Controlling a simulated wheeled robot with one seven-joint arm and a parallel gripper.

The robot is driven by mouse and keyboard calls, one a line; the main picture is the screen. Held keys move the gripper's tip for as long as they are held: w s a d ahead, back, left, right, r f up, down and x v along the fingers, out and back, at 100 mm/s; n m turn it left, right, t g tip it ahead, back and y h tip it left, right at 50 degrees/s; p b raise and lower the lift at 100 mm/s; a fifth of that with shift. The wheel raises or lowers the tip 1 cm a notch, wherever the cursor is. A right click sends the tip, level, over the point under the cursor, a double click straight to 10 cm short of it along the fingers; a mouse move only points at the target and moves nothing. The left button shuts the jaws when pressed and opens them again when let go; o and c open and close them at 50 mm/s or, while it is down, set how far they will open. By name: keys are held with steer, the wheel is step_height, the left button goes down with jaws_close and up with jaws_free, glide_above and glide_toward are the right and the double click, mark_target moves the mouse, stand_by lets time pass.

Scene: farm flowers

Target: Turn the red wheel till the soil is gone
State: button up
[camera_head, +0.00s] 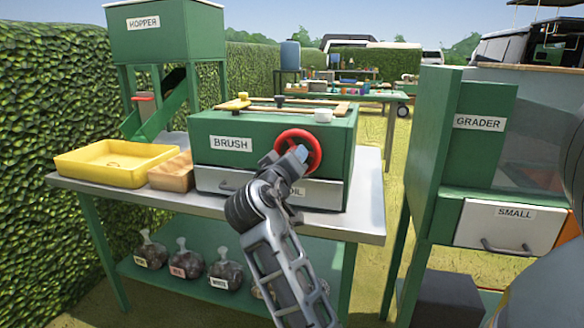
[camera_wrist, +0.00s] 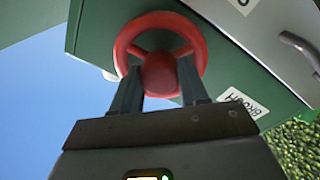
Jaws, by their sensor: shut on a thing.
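The red wheel (camera_head: 312,150) is on the front of the green box labelled BRUSH (camera_head: 230,146), on the metal-topped table. My gripper (camera_head: 298,154) is at the wheel. In the wrist view the wheel (camera_wrist: 124,45) fills the upper middle, and the two fingers of my gripper (camera_wrist: 160,92) reach up to it, one on each side of its round red hub. They are shut on the wheel. Below the wheel is a grey drawer (camera_head: 325,192), its label partly hidden by my arm and ending in "OIL". No soil is visible.
A yellow tray (camera_head: 75,160) and a wooden box (camera_head: 170,173) stand left of the BRUSH box. A hopper (camera_head: 180,45) rises behind at left. A green grader cabinet (camera_head: 440,140) stands at right. Labelled bags (camera_head: 188,264) lie on the lower shelf.

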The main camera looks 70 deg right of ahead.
steer(key=shift+f, duration=0.1)
stand_by(0.5)
steer(key=o, duration=1.1)
steer(key=shift+c, duration=0.2)
steer(key=a, duration=0.7)
steer(key=shift+s+a, duration=0.2)
steer(key=shift+a, duration=0.2)
